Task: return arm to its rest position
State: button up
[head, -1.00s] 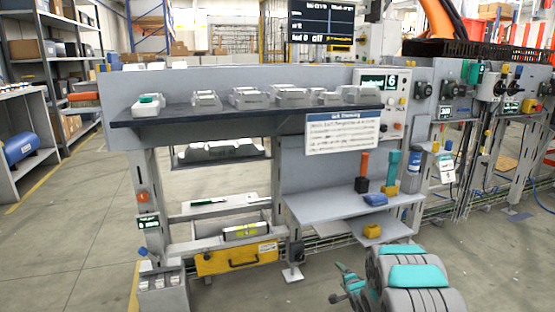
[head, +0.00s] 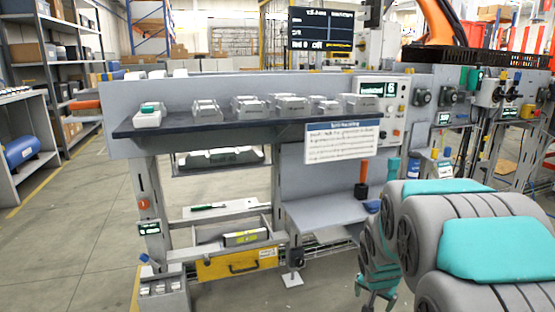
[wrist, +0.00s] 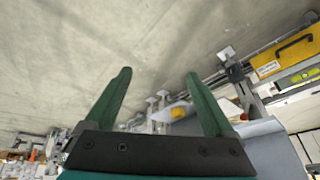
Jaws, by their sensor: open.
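In the head view my grey and teal arm is folded at the lower right, and my gripper (head: 378,292) hangs low there, partly cut off by the bottom edge. It touches nothing that I can see.
A lower grey shelf (head: 310,212) holds an orange-handled tool (head: 362,178). A sign (head: 342,141) hangs from the dark shelf. The floor at left (head: 80,235) is clear.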

jog(key=s+a+r+n+g, duration=0.2)
jog(key=s+a+r, duration=0.1)
jog(key=s, duration=0.8)
jog(key=s+a+r+n+g+y+p, duration=0.1)
jog(key=s+a+r+n+g, duration=0.1)
jog(key=s, duration=1)
jog(key=s+a+r+n+g+y, duration=0.1)
jog(key=s+a+r+n+g, duration=0.1)
jog(key=s, duration=0.9)
jog(key=shift+s+a+r+n+p, duration=0.3)
jog(key=shift+a+r+n, duration=0.45)
jog(key=shift+a, duration=0.4)
